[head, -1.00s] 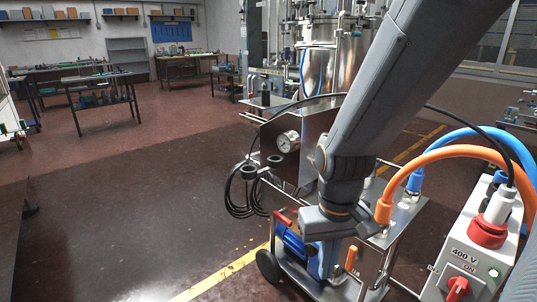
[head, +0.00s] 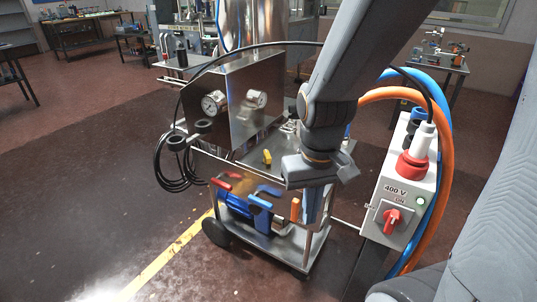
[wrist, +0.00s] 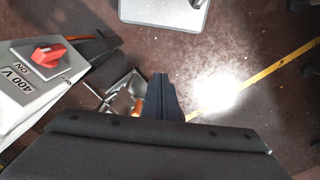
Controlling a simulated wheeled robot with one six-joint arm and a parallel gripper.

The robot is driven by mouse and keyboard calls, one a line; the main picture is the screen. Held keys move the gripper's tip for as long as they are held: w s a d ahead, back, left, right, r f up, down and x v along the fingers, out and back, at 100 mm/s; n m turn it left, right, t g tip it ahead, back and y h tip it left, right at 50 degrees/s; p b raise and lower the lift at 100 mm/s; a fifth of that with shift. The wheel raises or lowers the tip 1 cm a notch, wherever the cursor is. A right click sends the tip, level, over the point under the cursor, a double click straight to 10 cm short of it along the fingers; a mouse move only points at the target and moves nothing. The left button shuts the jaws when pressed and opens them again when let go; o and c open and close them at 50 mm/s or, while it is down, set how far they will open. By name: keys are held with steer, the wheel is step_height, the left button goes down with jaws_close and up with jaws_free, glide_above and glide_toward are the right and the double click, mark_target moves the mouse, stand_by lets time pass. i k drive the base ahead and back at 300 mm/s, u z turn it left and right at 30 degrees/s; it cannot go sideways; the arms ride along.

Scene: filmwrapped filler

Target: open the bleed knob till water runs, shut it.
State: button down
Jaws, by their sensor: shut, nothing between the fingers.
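The wheeled steel pump cart (head: 283,249) stands in the middle of the head view. A small yellow knob (head: 267,157) sits on its top; I cannot tell whether this is the bleed knob. No running water can be made out. My gripper is shut and empty, its dark fingers together in the wrist view (wrist: 161,97). In the head view it hangs from my arm over the cart's right part, to the right of the yellow knob, and hides some of the cart.
The 400 V box (head: 401,190) with a red switch (head: 392,221) stands right of the cart. Thick orange (head: 448,190) and blue hoses arch behind it. A steel panel with gauges (head: 214,103) and a black cable coil (head: 173,172) are at left. Floor is clear at left.

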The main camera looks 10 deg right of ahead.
mark_target(267, 159)
steer(key=k, duration=0.5)
steer(key=u, duration=0.4)
steer(key=i, duration=1.4)
steer(key=z, duration=0.7)
